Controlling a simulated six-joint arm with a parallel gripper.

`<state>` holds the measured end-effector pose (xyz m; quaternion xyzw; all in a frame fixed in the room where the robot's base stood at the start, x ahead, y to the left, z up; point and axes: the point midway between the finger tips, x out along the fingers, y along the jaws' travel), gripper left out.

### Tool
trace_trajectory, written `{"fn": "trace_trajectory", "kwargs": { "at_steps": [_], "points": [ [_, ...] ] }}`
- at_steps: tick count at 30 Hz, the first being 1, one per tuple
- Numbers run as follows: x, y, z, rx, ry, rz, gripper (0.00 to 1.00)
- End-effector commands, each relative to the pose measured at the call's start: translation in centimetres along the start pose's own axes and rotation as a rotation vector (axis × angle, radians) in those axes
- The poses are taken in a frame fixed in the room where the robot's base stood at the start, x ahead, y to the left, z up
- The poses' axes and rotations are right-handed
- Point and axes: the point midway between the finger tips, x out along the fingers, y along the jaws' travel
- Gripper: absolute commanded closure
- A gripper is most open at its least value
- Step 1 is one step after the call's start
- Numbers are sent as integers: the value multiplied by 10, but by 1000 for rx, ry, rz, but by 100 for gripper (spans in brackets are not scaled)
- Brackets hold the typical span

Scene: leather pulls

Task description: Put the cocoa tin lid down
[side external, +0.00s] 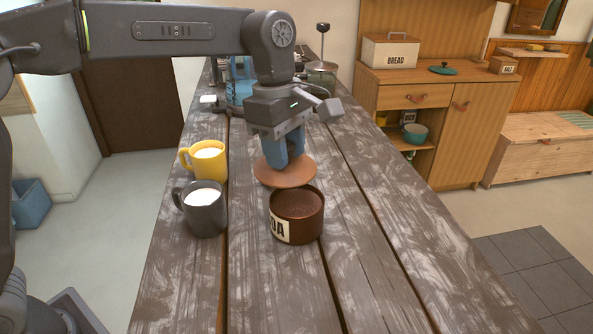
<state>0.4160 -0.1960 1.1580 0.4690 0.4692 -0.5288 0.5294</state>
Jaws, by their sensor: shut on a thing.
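My gripper (286,155) points down over the wooden table, with its blue fingers shut on the cocoa tin lid (286,175), a flat reddish-brown disc. The fingers hide the part of the lid that they hold. The lid is just behind the open cocoa tin (282,230). I cannot tell whether the lid touches the table or is a little above it. The tin is dark brown with a cream label, stands upright and has brown powder inside.
A yellow mug (207,170) and a dark grey mug (202,218), both with white contents, stand left of the tin. The table (390,270) is clear to the right and in front.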

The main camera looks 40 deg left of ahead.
Motion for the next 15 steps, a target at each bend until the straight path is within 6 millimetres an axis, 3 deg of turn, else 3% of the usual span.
{"fn": "trace_trajectory", "kwargs": {
  "at_steps": [6,15],
  "points": [
    [-37,-3,-47,-4,-2,3,88],
    [-64,-3,-83,-7,-1,2,88]
  ]
}}
